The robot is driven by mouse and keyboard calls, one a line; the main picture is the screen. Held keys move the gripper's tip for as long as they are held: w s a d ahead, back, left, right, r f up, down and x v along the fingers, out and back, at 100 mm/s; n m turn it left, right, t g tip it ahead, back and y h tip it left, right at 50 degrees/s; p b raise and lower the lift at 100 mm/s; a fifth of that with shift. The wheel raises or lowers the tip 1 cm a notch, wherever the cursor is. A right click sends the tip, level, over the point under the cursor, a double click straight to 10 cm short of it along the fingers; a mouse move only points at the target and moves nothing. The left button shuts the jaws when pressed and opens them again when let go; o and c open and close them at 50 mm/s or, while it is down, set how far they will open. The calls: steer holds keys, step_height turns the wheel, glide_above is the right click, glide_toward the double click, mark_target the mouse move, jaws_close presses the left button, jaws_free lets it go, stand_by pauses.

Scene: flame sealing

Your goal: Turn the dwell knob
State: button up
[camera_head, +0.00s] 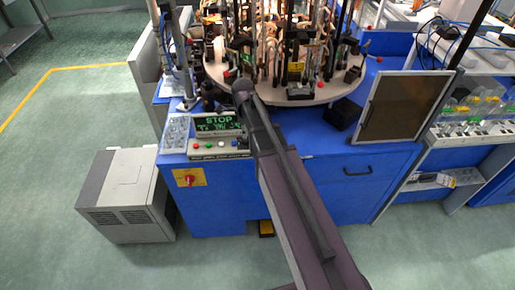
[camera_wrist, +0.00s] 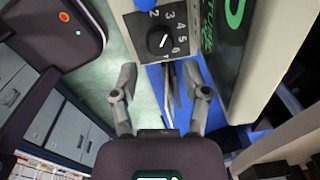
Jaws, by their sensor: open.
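A blue button or cap (camera_wrist: 145,4) is just above the knob, and the dark display with green characters (camera_wrist: 235,20) lies to its right. In the head view a round carousel table (camera_head: 218,70) crowded with fixtures is behind the box. A red switch (camera_head: 189,180) is on the machine front.

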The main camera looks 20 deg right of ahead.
steer(key=shift+r+p, duration=4.2)
steer(key=shift+r, duration=0.3)
steer(key=s+f+n+b, duration=0.2)
steer(key=s+n, duration=0.6)
steer(key=n, duration=0.3)
steer(key=s+f+n+b, duration=0.2)
steer(key=s+n, duration=0.6)
steer(key=n, duration=0.3)
steer(key=shift+s+f, duration=0.15)
steer(key=shift+f, duration=0.1)
steer(key=shift+c, duration=0.2)
